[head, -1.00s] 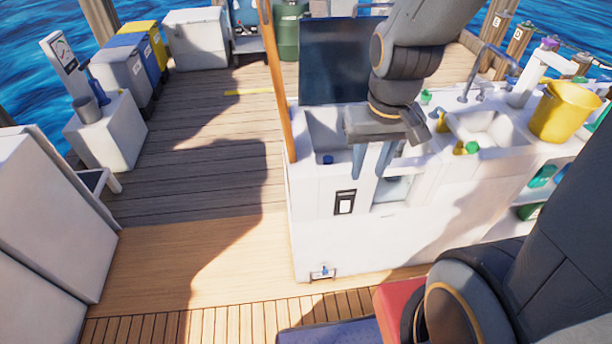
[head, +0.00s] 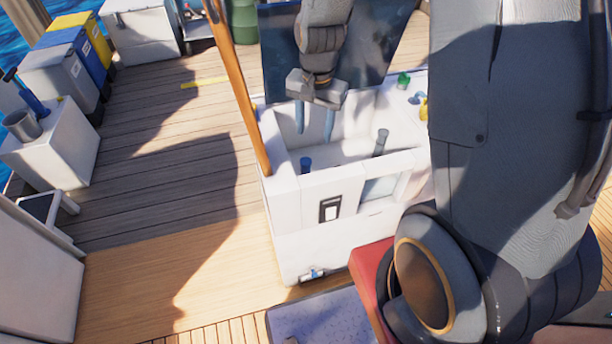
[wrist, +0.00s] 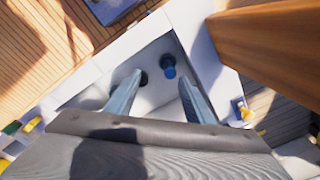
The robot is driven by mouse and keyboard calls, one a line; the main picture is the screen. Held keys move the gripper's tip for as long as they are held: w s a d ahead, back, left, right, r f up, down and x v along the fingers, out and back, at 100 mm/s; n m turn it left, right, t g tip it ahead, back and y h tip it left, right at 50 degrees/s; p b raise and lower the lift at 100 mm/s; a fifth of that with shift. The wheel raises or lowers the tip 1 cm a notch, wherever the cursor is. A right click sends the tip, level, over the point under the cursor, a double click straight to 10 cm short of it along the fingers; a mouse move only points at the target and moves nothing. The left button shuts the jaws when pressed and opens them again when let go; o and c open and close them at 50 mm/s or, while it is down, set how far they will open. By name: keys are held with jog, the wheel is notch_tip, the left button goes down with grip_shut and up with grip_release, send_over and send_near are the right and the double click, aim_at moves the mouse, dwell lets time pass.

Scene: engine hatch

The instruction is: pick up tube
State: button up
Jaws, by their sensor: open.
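A grey tube-like piece (head: 381,142) stands tilted in the right part of the white open basin (head: 335,180). A short blue cylinder (head: 305,163) sits near the basin's front left corner; I cannot tell which of the two the task calls the tube. My gripper (head: 314,134) is open and empty, pointing down over the basin, left of the grey piece. In the wrist view, the blue cylinder (wrist: 168,66) shows beyond and between the fingertips (wrist: 160,78). A dark round piece (wrist: 143,77) is partly hidden by the left finger.
A wooden post (head: 238,90) rises at the basin's left edge, close to my gripper. A dark panel (head: 375,50) stands behind the basin. A green cap (head: 403,80) lies on the counter to the right.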

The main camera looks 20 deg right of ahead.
aim_at(306, 161)
jog(key=w+f+m, duration=0.2)
jog(key=f, duration=0.3)
jog(key=w+f+m, duration=0.3)
jog(key=f, duration=0.2)
jog(key=w+f+m, duration=0.3)
jog(key=f, duration=0.2)
jog(key=shift+w+f+g+b, duration=0.1)
jog(key=shift+f+g+b, duration=0.15)
jog(key=shift+g+b, duration=0.15)
jog(key=shift+d+f+p, duration=0.2)
jog(key=shift+f+p, duration=1.2)
jog(key=shift+f, duration=2.5)
jog(key=shift+c, duration=0.3)
grip_shut()
